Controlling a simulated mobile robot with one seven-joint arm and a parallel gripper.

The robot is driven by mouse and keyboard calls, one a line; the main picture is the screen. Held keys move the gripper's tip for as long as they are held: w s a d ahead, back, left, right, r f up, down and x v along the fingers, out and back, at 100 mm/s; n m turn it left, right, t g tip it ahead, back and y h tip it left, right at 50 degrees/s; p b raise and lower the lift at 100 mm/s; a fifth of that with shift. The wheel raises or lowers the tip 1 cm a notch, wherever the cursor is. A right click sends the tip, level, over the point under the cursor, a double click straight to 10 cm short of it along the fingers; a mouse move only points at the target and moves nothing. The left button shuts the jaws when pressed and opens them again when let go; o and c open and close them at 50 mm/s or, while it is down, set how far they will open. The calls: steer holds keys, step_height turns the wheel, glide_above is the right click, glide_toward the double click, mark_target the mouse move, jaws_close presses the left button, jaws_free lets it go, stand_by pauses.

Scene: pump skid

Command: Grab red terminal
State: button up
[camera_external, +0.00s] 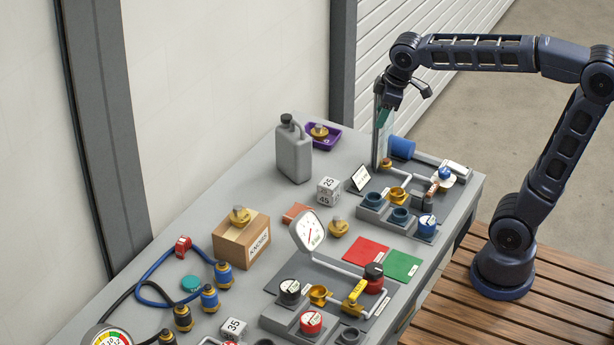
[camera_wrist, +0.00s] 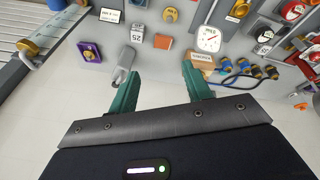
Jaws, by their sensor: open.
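My gripper (camera_external: 384,116) is high over the far right part of the bench, well apart from the red terminal. In the wrist view its two green fingers (camera_wrist: 160,70) are spread, with nothing held between them.
A grey jug (camera_external: 293,150), a purple tray (camera_external: 334,139), a white numbered cube (camera_external: 328,190), a cardboard box (camera_external: 241,240) and a gauge (camera_external: 308,232) stand between my gripper and the terminal. Blue connectors (camera_external: 209,297) and a teal disc (camera_external: 190,283) are near it.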

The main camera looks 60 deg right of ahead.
steer(key=w+a+n, duration=0.2)
steer(key=w+a, duration=0.2)
steer(key=w, duration=0.4)
steer(key=w+a+n, duration=0.2)
steer(key=w+a, duration=0.1)
steer(key=w, duration=0.5)
steer(key=n+g, duration=0.3)
steer(key=n, duration=0.8)
glide_above(182, 240)
step_height(182, 240, down, 30)
steer(key=shift+w+r, duration=0.1)
steer(key=shift+r, duration=0.1)
steer(key=f, duration=1)
steer(key=shift+s+a+f, duration=0.1)
steer(key=shift+s+f, duration=0.05)
steer(key=shift+s, duration=0.05)
steer(key=c, duration=1.1)
steer(key=shift+o, duration=0.2)
jaws_close()
